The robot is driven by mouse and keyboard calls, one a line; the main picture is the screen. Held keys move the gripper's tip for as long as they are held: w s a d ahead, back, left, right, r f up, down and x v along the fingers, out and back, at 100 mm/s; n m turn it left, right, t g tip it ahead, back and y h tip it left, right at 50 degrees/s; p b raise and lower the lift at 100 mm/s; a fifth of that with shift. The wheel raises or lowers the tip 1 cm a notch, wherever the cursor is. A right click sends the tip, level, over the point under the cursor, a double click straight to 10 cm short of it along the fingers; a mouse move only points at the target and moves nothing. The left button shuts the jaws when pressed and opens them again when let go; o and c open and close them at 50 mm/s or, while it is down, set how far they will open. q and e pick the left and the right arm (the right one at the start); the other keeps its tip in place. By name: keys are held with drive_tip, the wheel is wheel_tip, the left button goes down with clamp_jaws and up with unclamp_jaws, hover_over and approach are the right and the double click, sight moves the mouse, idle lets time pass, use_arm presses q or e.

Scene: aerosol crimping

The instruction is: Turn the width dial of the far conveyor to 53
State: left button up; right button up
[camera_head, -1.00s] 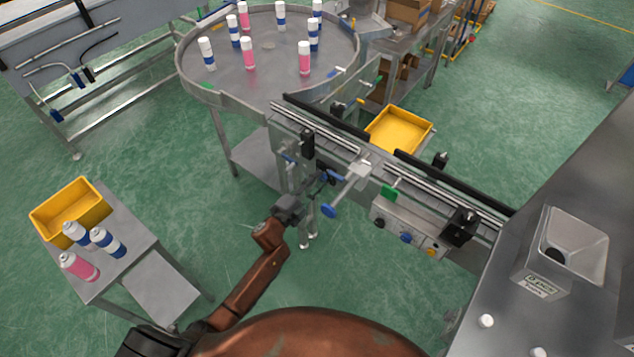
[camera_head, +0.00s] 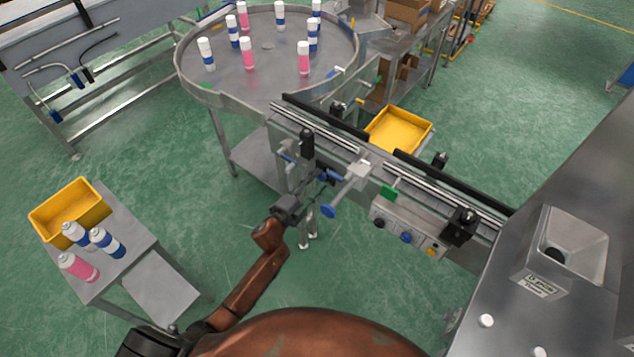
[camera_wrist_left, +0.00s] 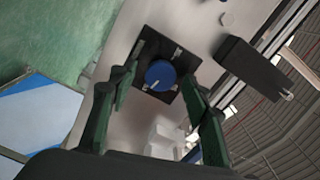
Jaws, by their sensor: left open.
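The width dial (camera_wrist_left: 160,75) shows in the left wrist view as a round blue knob with a white pointer mark, on a black square plate (camera_wrist_left: 146,47) on the conveyor's side. The scale numbers are too small to read. My left gripper (camera_wrist_left: 161,82) is open, with one finger on each side of the knob; I cannot tell whether they touch it. In the head view, my left gripper (camera_head: 314,187) is at the near side of the conveyor (camera_head: 352,150), and I cannot make out the dial clearly there. My right gripper is not in view.
A blue-ended handle (camera_head: 328,211) sticks out just right of my left gripper. A control box (camera_head: 405,228) hangs further right. A round table (camera_head: 270,80) with several cans stands behind. A small side table (camera_head: 122,255) with cans and a yellow bin (camera_head: 70,212) stands left.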

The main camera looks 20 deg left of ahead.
use_arm(q)
drive_tip(key=v, duration=1.2)
idle(1.2)
